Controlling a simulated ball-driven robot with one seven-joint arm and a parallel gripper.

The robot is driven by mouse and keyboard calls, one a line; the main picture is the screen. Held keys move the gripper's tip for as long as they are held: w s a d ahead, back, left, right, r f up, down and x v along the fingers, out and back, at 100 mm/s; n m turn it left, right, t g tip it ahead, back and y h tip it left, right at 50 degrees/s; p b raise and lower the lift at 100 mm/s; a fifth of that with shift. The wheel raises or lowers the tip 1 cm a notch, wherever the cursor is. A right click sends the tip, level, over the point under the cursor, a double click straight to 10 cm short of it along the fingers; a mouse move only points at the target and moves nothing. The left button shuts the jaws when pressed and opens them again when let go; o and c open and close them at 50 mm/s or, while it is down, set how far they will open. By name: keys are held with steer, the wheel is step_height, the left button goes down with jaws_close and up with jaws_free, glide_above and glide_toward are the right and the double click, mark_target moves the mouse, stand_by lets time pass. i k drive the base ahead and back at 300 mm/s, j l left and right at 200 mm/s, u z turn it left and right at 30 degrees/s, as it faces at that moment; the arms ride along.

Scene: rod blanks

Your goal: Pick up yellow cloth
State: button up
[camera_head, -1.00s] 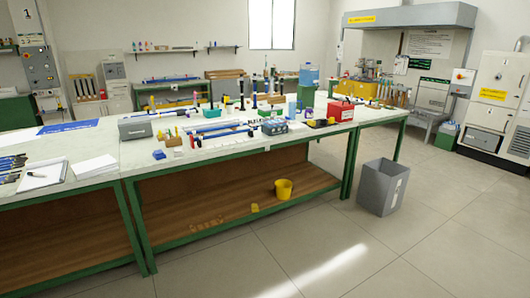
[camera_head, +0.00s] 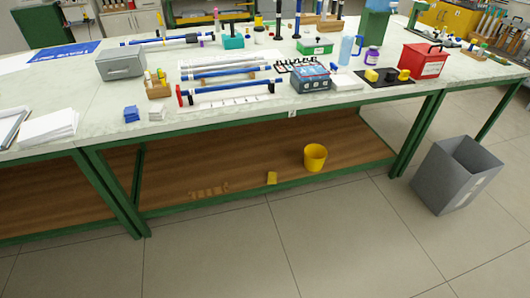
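A small yellow piece (camera_head: 272,178), perhaps the yellow cloth or a sponge, lies on the wooden lower shelf near its front edge. It is too small to tell which. A yellow bucket (camera_head: 315,158) stands upright on the same shelf, just to its right and apart from it. Another small yellow block-like thing (camera_head: 372,75) sits on a black mat on the bench top; I cannot tell whether it is cloth. My gripper is not in view.
The green-framed bench (camera_head: 240,120) has a crowded top with blue rods (camera_head: 232,84), a patterned box (camera_head: 310,77) and a red box (camera_head: 422,60). A grey bin (camera_head: 456,172) stands on the floor at right. The floor in front is clear.

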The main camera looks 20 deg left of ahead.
mark_target(272, 176)
steer(key=i+j+u, duration=0.25)
steer(key=i, duration=0.6)
steer(key=i+u, duration=0.25)
steer(key=i, duration=0.6)
steer(key=i+j+z, duration=0.45)
steer(key=j, duration=0.25)
steer(key=i+j+z, duration=0.25)
steer(key=j, duration=0.2)
steer(key=j+z, duration=0.25)
steer(key=j, duration=0.15)
steer(key=i+j+z, duration=0.2)
steer(key=j, duration=0.25)
steer(key=j+z, duration=0.25)
steer(key=j, duration=0.25)
steer(key=j+z, duration=0.1)
steer(key=j, duration=0.2)
steer(key=k+j+z, duration=0.15)
steer(key=j, duration=0.15)
